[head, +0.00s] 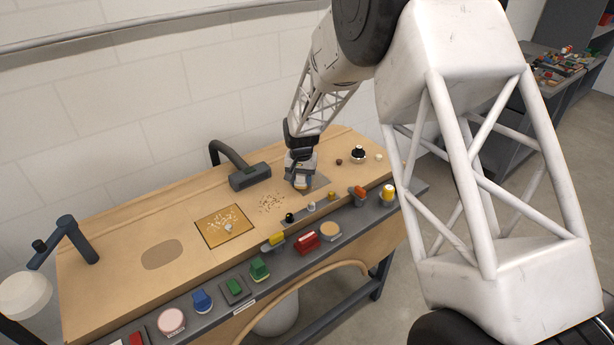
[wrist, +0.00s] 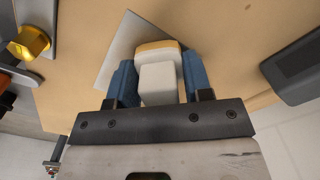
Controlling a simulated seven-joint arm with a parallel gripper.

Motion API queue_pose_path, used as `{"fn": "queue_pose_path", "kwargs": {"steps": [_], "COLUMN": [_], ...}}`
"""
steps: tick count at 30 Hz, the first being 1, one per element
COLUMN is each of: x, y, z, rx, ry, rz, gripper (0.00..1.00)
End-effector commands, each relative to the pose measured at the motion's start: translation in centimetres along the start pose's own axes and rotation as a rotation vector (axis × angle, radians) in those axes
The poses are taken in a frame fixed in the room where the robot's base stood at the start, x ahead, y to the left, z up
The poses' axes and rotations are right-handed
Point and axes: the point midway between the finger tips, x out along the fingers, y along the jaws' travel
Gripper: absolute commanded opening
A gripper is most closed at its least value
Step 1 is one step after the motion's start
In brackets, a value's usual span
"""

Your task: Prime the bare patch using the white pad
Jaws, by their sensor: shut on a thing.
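My gripper (head: 302,181) is over the right part of the wooden bench. In the wrist view its blue fingers (wrist: 156,72) are shut on a white pad (wrist: 158,84), a white block with a tan-yellow layer at its far end. In the head view the pad (head: 301,184) is a small pale piece under the gripper. A grey square patch (head: 318,184) lies on the bench top right beneath and beside it, and it also shows in the wrist view (wrist: 122,45). The pad hides part of this patch. I cannot tell whether the pad touches it.
A black hose with a dark nozzle (head: 250,177) lies behind, left of the gripper. Crumbs (head: 271,203), a speckled square (head: 224,226) and a brown oval (head: 162,254) mark the bench. A grey front ledge (head: 235,303) holds several coloured tools. Small knobs (head: 358,154) stand at right.

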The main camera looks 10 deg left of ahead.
Motion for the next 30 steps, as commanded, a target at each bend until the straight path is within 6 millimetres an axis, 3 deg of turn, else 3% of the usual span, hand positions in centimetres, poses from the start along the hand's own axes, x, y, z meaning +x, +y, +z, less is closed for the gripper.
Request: {"fn": "queue_pose_path", "kwargs": {"steps": [10,30], "x": [0.0,0.2], "y": [-1.6,2.3], "z": [1.7,-2.2], "rx": [-0.001,0.001], "ry": [-0.002,-0.002], "rz": [0.001,0.001], "gripper": [0.24,0.24]}}
